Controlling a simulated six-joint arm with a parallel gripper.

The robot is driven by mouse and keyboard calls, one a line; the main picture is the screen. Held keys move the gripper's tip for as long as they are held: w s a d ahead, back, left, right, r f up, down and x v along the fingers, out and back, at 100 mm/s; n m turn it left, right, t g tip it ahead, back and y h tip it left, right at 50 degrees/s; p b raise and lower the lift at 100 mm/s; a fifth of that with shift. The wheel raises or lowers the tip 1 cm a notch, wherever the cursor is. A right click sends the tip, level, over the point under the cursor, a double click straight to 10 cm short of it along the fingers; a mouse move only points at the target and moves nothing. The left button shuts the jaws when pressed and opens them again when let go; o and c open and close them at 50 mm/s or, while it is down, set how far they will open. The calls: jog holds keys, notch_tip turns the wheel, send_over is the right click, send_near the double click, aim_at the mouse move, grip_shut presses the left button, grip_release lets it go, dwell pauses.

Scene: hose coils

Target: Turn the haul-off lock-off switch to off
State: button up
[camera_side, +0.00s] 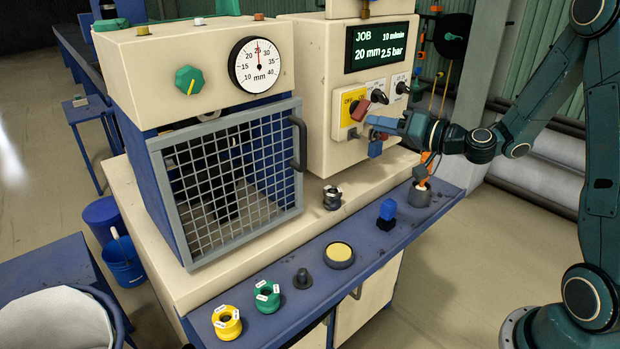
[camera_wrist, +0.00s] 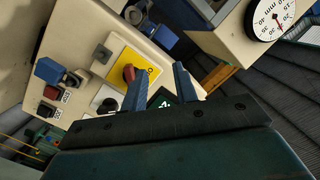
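The lock-off switch has a red handle (camera_side: 361,109) on a yellow plate (camera_side: 347,103), on the cream cabinet's front below the display. In the wrist view the red handle (camera_wrist: 129,73) and yellow plate (camera_wrist: 141,65) show clearly, the handle just left of the left finger. I cannot tell for certain which mark the handle points to. My gripper (camera_side: 373,123) is close to the plate, at the handle's lower right in the side view. In the wrist view my gripper (camera_wrist: 161,72) has its two blue fingers apart with nothing between them; the handle lies outside them.
Black rotary knobs (camera_side: 379,97) sit right of the plate. A blue block (camera_side: 375,148) is below my gripper. The display (camera_side: 381,46) is above. A mesh guard (camera_side: 230,175) with a handle is at left.

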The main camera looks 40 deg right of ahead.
aim_at(366, 112)
jog(key=d+f+m+t+h, duration=0.1)
jog(key=d+m+h, duration=0.2)
jog(key=d, duration=0.3)
jog(key=shift+d+f+m, duration=0.15)
jog(key=shift+f+m, duration=0.15)
jog(key=shift+m, duration=0.1)
jog(key=shift+w, duration=0.4)
jog(key=shift+w, duration=3.55)
jog(key=shift+w, duration=0.15)
